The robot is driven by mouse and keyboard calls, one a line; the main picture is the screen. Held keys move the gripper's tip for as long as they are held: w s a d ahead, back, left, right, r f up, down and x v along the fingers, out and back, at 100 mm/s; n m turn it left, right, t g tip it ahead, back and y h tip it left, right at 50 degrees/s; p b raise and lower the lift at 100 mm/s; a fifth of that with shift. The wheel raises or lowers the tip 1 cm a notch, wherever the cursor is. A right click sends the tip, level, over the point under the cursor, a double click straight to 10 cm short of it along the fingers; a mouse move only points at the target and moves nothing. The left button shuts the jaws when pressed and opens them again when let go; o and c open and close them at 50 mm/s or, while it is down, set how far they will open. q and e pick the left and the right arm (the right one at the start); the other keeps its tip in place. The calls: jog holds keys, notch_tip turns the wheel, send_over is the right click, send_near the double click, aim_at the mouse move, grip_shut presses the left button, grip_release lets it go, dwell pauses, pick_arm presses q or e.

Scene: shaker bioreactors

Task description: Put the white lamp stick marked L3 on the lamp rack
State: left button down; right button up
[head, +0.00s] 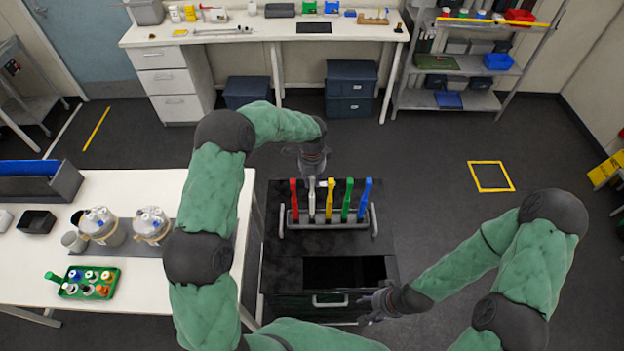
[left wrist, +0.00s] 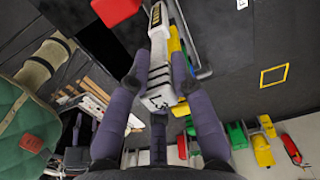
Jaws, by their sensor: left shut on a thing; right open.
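The white lamp stick (head: 311,197) is upright at the lamp rack (head: 330,224), between the red stick (head: 294,199) and the yellow stick (head: 329,199). My left gripper (head: 312,174) is above the rack and shut on the white stick's upper part. My right gripper (head: 378,303) is open and empty at the front right of the black cabinet.
A green stick (head: 347,199) and a blue stick (head: 364,199) stand further right in the rack. The black cabinet (head: 275,250) has a dark recess in front of the rack. A white table (head: 150,190) with two vessels and a green tray (head: 90,283) is left.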

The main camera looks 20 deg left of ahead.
pick_arm(q)
jog(key=shift+f+b, duration=1.35)
jog(key=shift+f, duration=0.15)
dwell(1.9)
jog(key=c, duration=1)
grip_release()
notch_tip(320, 180, up, 12)
jog(key=shift+r, duration=0.1)
